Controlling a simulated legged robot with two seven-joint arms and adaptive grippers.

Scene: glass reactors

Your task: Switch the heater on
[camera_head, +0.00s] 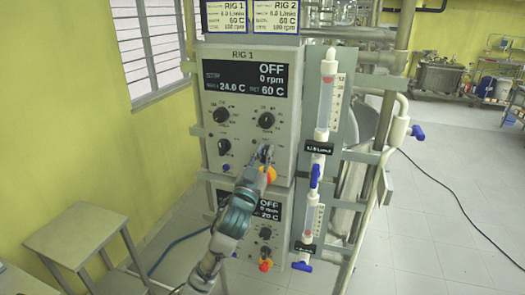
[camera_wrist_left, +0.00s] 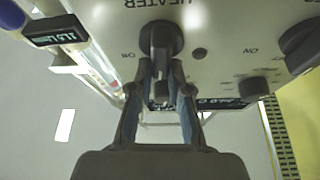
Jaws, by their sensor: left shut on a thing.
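The RIG 1 control panel (camera_head: 235,150) faces me, its display (camera_head: 245,80) reading OFF, 0 rpm, 24.0 C and set 60 C. My left gripper (camera_head: 266,153) is at the panel's lower right. In the left wrist view, the dark heater knob (camera_wrist_left: 160,38) sits under the partly cut-off label HEATER. The left gripper (camera_wrist_left: 160,75) is shut on this knob, one finger on each side of its grip bar. My right gripper is in neither view.
A yellow and red knob (camera_head: 268,174) is just below the gripper. Two dark dials (camera_head: 221,115) (camera_head: 266,120) sit above it. A second panel (camera_head: 270,235) is below. A flow tube (camera_head: 327,95) with blue valves stands right; a small table (camera_head: 80,235) stands left.

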